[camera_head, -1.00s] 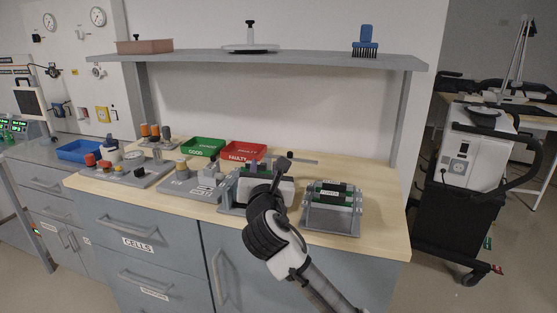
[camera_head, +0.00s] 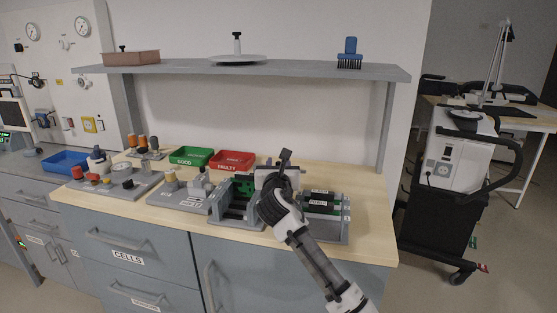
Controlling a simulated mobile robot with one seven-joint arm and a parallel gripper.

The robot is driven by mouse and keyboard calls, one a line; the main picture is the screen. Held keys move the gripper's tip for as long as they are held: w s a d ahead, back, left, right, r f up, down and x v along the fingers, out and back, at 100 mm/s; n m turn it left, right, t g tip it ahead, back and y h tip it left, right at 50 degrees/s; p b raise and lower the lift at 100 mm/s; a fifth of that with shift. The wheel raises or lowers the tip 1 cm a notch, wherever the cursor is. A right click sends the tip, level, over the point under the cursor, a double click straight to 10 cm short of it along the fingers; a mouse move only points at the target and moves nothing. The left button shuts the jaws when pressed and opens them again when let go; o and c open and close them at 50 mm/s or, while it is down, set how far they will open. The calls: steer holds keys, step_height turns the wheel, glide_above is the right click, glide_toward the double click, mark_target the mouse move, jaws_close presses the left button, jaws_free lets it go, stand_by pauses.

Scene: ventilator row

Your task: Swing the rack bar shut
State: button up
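Two grey racks stand side by side on the bench. The left rack (camera_head: 228,214) holds a green board, and its right part is hidden behind my arm. The right rack (camera_head: 332,232) holds dark and green modules with a white label. My gripper (camera_head: 272,180) is over the gap between the racks, and a pale block-like part shows there. My dark wrist covers the fingers, so I cannot see whether they touch anything. A dark upright piece (camera_head: 285,156) rises just behind my gripper. I cannot tell whether it is the rack bar's end. The bar is otherwise not clearly visible.
A green GOOD tray (camera_head: 192,151) and a red FAULTY tray (camera_head: 233,154) are behind the racks. Grey fixtures (camera_head: 183,196) with posts stand to the left. A shelf (camera_head: 240,69) overhangs the bench. The front right bench corner is clear.

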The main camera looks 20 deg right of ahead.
steer(key=shift+w+d, duration=0.25)
steer(key=shift+w, duration=0.35)
jaws_close()
